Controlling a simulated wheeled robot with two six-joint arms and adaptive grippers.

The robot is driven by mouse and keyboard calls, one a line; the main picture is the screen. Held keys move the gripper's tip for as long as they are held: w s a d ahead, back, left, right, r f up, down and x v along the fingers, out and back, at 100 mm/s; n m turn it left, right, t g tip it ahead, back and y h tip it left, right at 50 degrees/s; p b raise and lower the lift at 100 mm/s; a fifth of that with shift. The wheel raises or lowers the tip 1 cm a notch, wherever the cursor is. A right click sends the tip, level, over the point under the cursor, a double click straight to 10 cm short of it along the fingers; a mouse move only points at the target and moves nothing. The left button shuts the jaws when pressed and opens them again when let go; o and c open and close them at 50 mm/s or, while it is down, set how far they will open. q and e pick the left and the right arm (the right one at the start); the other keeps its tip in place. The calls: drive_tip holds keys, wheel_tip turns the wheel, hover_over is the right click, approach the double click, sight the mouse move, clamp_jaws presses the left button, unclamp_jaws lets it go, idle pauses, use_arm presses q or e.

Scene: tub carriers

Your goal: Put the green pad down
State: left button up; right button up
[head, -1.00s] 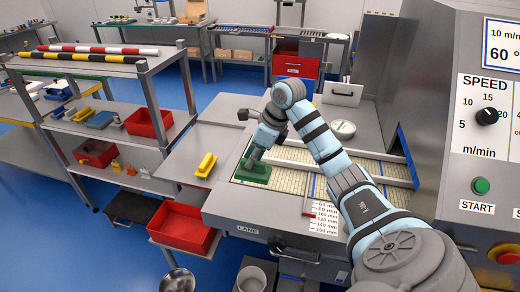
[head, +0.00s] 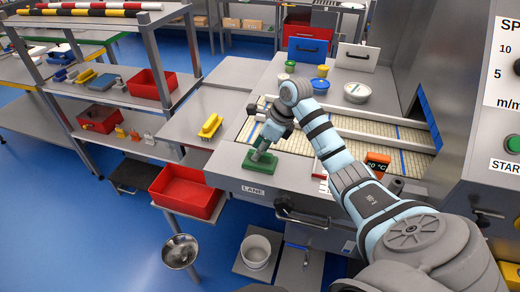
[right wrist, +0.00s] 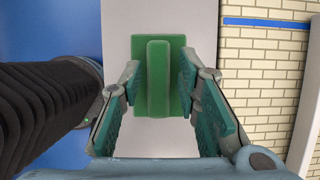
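The green pad (head: 259,163), a flat plate with a raised grip ridge, lies on the bare metal strip at the front left corner of the lane, beside the belt. My right gripper (head: 267,147) is right above it. In the right wrist view, the pad (right wrist: 151,75) lies flat on the grey metal. My right gripper's two fingers (right wrist: 160,95) are spread on either side of the ridge, with a visible gap to it on both sides. My left gripper is out of view.
The tiled belt (head: 297,144) lies beyond the pad. A yellow block tool (head: 210,126) is on the side table to the left. A red bin (head: 187,192) stands below. A steel bowl (head: 180,251) and a pot (head: 256,250) are lower down.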

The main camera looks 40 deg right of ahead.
drive_tip(key=shift+r, duration=0.1)
drive_tip(key=shift+r, duration=0.2)
drive_tip(key=v, duration=1.2)
drive_tip(key=shift+p, duration=0.4)
drive_tip(key=shift+a+f, duration=0.1)
drive_tip(key=shift+a, duration=0.05)
